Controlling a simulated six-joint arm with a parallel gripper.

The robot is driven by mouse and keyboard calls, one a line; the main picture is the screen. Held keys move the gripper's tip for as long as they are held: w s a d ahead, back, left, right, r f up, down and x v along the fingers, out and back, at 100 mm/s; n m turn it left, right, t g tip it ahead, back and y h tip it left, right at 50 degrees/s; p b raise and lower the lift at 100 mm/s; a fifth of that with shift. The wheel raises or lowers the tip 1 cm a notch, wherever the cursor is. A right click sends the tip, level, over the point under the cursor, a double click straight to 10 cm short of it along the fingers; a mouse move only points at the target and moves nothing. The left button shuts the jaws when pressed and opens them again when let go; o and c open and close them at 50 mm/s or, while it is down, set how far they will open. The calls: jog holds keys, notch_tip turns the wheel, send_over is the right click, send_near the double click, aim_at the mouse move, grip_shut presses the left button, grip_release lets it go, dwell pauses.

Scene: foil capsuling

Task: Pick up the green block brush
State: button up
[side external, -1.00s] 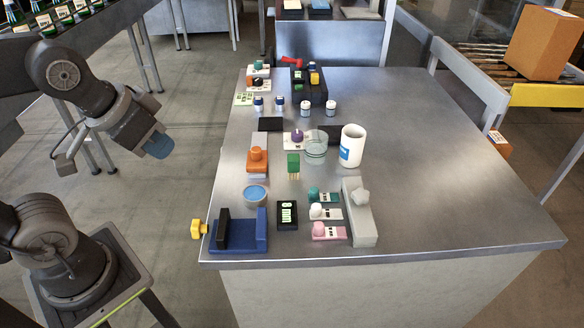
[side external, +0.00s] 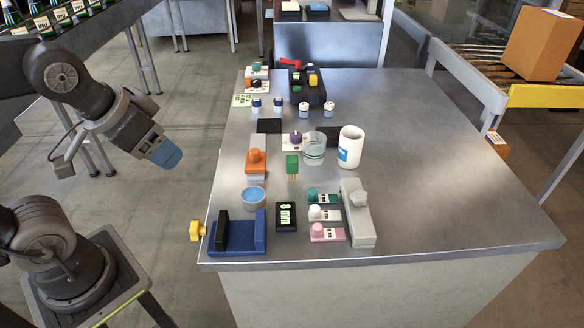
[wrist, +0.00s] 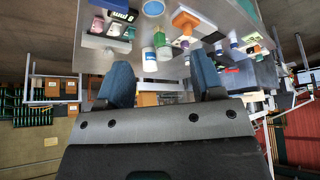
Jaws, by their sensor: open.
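The green block brush (side external: 292,164) stands upright on the steel table with its tan bristles pointing down, between the orange-handled tool and the glass beaker. In the wrist view, a small green block (wrist: 163,52) near the top middle looks like the same brush. My gripper (side external: 166,154) has blue fingertips and hangs off the table's left side, well apart from the brush. In the wrist view, my gripper (wrist: 162,80) has its two blue fingers spread wide with nothing between them.
The orange-handled tool (side external: 256,160) is just left of the brush, and the glass beaker (side external: 314,150) is right of it. A blue-topped dish (side external: 253,197) and a black 8mm display (side external: 287,216) lie nearer the front. The table's right side is clear.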

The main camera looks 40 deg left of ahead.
jog(key=shift+w, duration=0.1)
jog(key=n+g+y, duration=0.2)
jog(key=n+y, duration=0.1)
jog(key=n, duration=0.6)
send_over(292, 161)
jog(key=s+d, duration=0.3)
jog(key=s, duration=0.1)
notch_tip(292, 161, down, 8)
jog(key=x, duration=0.8)
jog(key=shift+w+f, duration=0.2)
jog(key=shift+x, duration=2.7)
jog(key=shift+w+a+r, duration=0.1)
jog(key=shift+a, duration=0.05)
jog(key=c, duration=1)
